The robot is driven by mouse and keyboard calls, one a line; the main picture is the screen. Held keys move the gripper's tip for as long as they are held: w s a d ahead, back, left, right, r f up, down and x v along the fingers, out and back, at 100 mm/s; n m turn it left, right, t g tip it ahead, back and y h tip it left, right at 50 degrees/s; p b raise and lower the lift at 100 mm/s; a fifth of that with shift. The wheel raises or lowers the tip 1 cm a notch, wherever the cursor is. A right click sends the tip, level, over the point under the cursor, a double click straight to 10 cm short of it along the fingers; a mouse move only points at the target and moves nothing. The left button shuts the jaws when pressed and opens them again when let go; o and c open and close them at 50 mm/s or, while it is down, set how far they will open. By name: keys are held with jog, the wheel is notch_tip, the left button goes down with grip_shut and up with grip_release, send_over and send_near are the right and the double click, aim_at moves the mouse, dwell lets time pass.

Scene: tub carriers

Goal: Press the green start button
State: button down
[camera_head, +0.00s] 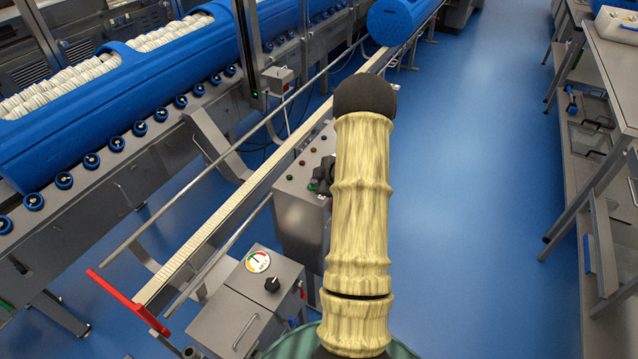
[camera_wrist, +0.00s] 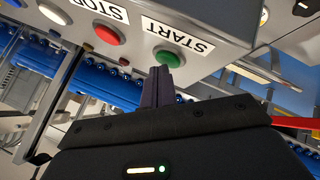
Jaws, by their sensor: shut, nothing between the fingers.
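The green start button (camera_wrist: 169,58) sits on a grey panel in the wrist view, beside a white START label (camera_wrist: 178,36). My gripper (camera_wrist: 160,72) is shut and empty, its dark fingertips at the near edge of the green button. I cannot tell if they touch it. A red button (camera_wrist: 108,35) is to the left, by a STOP label (camera_wrist: 100,10). In the head view my gripper (camera_head: 325,172) is a small dark shape at the grey control box (camera_head: 300,225), partly hidden by my arm. The green button (camera_head: 313,185) shows only as a small spot there.
A white button (camera_wrist: 54,13) is further left on the panel. A grey box with a dial (camera_head: 258,262) stands in front of the control box. A conveyor with a red end bar (camera_head: 128,302) runs on the left. Blue floor (camera_head: 460,220) is free on the right, before a bench.

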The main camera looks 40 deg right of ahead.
jog(key=shift+r, duration=0.35)
jog(key=shift+r+p, duration=0.1)
jog(key=shift+p, duration=0.2)
notch_tip(320, 180, up, 6)
jog(key=p, duration=0.5)
dwell(0.7)
